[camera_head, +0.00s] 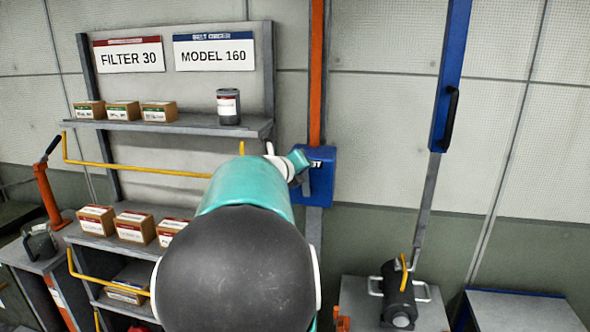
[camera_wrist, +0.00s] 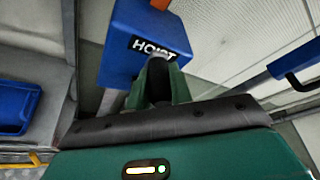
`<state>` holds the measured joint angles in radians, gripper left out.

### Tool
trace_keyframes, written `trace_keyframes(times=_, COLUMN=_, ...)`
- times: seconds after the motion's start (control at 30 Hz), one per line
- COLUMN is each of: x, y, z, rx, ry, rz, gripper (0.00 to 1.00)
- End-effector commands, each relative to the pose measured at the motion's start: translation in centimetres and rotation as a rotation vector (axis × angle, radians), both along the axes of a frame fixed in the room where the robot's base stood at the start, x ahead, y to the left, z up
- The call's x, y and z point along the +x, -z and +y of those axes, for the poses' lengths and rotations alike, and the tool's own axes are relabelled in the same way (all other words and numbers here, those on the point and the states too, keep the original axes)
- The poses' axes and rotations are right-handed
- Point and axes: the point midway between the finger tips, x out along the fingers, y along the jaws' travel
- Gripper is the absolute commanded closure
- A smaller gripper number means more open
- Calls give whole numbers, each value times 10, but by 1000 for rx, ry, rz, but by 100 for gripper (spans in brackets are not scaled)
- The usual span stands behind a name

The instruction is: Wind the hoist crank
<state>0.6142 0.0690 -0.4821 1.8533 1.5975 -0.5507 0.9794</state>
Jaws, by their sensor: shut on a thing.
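The blue hoist box (camera_head: 321,178) is mounted on the orange and grey post at the middle of the head view. In the wrist view the hoist box (camera_wrist: 135,40) carries a label reading HOIST. My gripper (camera_wrist: 160,82) is at the front of the box, its green fingers shut around the black crank grip (camera_wrist: 158,72). My gripper also shows in the head view (camera_head: 302,162), overlapping the box's upper left. A short grey bar, likely the crank arm (camera_head: 306,186), hangs below the fingers. The rest of the crank is hidden behind my gripper and arm.
On the left, a shelf (camera_head: 180,122) holds small boxes and a grey can (camera_head: 228,106), with yellow rails (camera_head: 150,168) in front. On the right, a blue lever post (camera_head: 452,80) rises above a black cylinder (camera_head: 398,292) on a grey bench. The wall between is clear.

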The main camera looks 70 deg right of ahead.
Motion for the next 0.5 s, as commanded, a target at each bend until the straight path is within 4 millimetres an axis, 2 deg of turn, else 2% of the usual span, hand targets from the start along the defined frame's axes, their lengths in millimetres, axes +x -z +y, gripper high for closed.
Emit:
trace_keyframes(times=0.03, x=-8, y=-6, z=-3, rx=-9, ry=10, rz=-19, gripper=100)
trace_keyframes(times=0.1, x=-10, y=-6, z=-3, rx=-4, ry=10, rz=-39, gripper=100)
trace_keyframes(times=0.5, x=-14, y=-6, z=-4, rx=0, ry=14, rz=-69, gripper=100)
